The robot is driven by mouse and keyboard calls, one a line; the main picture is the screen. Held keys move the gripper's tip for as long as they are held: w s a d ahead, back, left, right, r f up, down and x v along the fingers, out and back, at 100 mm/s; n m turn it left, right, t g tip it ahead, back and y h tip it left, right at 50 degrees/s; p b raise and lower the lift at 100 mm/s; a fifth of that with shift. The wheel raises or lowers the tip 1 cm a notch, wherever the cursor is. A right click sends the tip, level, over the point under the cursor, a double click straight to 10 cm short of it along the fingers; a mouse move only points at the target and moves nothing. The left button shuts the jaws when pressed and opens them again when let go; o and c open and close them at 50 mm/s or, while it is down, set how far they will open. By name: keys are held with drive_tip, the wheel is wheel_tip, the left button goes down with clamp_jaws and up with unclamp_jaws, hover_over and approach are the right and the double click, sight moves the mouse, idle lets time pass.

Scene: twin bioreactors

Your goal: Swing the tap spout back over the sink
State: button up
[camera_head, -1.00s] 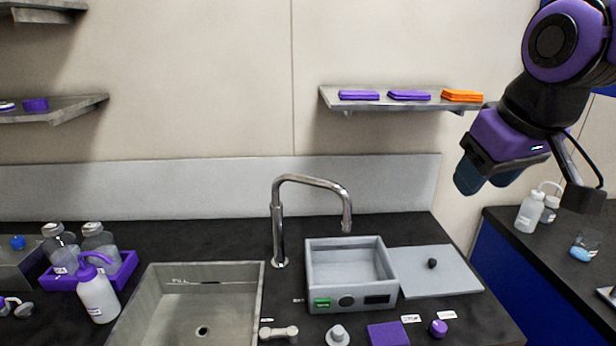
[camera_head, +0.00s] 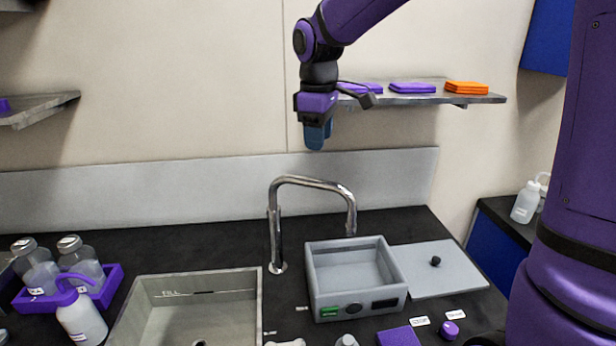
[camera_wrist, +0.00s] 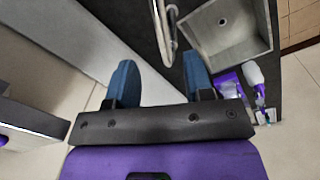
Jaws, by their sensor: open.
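The chrome tap (camera_head: 275,228) stands between the sink and a grey bath. Its spout (camera_head: 318,183) points right, with its end above the back of the grey bath (camera_head: 313,270). The sink (camera_head: 248,290) is to the tap's left. My gripper (camera_head: 316,142) is above and behind the spout, pointing down, apart from it and empty. In the wrist view the two blue fingers (camera_wrist: 160,85) are spread apart; the tap (camera_wrist: 163,30) and the sink (camera_wrist: 258,48) show beyond them, toward the upper right.
A wall shelf (camera_head: 450,97) with purple and orange stacks is right of my gripper. A grey lid (camera_head: 455,280) lies right of the bath. Bottles in a purple tray (camera_head: 113,280) stand left of the sink. Small items line the counter front.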

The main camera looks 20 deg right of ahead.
drive_tip(key=f, duration=1.1)
drive_tip(key=shift+w+d, duration=0.1)
drive_tip(key=shift+w, duration=0.25)
drive_tip(key=shift+r, duration=0.1)
clamp_jaws()
